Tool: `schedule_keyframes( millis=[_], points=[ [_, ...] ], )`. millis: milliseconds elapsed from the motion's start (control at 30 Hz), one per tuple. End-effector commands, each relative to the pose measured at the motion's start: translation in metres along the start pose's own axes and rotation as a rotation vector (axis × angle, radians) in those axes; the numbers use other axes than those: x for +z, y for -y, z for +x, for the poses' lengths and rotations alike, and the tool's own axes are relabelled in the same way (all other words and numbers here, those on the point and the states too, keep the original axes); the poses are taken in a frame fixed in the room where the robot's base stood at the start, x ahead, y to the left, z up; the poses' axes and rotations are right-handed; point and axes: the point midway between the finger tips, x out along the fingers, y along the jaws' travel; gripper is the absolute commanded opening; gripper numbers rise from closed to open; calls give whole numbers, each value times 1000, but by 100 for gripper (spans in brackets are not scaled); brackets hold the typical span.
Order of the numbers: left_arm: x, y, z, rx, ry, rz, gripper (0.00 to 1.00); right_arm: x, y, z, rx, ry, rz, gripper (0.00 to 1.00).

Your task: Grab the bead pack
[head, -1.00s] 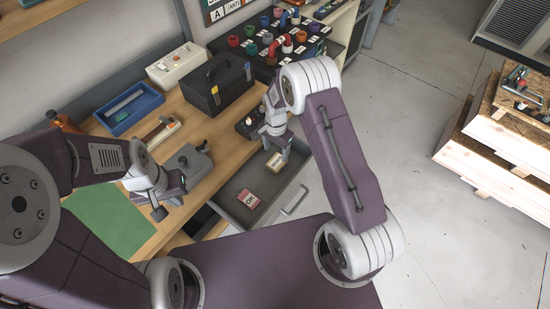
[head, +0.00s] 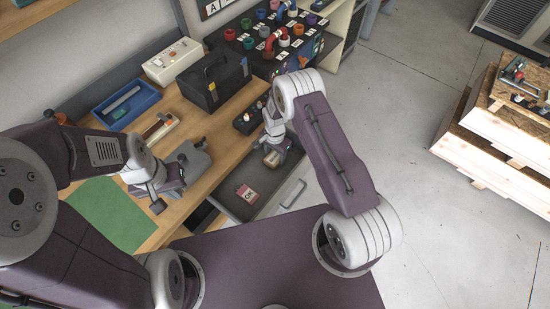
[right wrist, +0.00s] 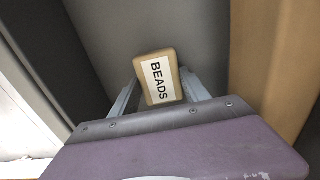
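The bead pack is a small tan block with a white label reading BEADS (right wrist: 157,78). It lies in the open grey drawer, and in the head view it shows small (head: 272,158), partly hidden by my right gripper (head: 270,149). In the right wrist view my right gripper's fingers (right wrist: 160,90) are apart, one on each side of the pack, with their tips close to its edges. Whether they touch it I cannot tell. My left gripper (head: 170,196) hangs over the front edge of the workbench, its fingers apart and empty.
A red and white pack (head: 246,194) lies in the same drawer (head: 222,198). On the bench (head: 193,121) are a black toolbox (head: 213,84), a blue tray (head: 127,105), a green mat (head: 110,212) and a grey device (head: 188,160). Drawer walls stand close around my right gripper.

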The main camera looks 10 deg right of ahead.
Motion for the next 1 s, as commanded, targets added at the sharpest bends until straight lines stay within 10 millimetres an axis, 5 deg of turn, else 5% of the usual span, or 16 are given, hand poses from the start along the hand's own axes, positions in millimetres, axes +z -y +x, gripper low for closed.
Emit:
schedule_keyframes(
  millis=[333, 733, 1000],
  points=[
    [0, 0, 1, 0, 0, 0, 0, -1, 1, -9, -2, -1, 0, 11],
    [1, 0, 12, 0, 0, 0, 0, -1, 1, -83, -3, -2, 0, 11],
    [1, 0, 12, 0, 0, 0, 0, 0, 0, -101, 1, 0, 0, 11]
  ],
)
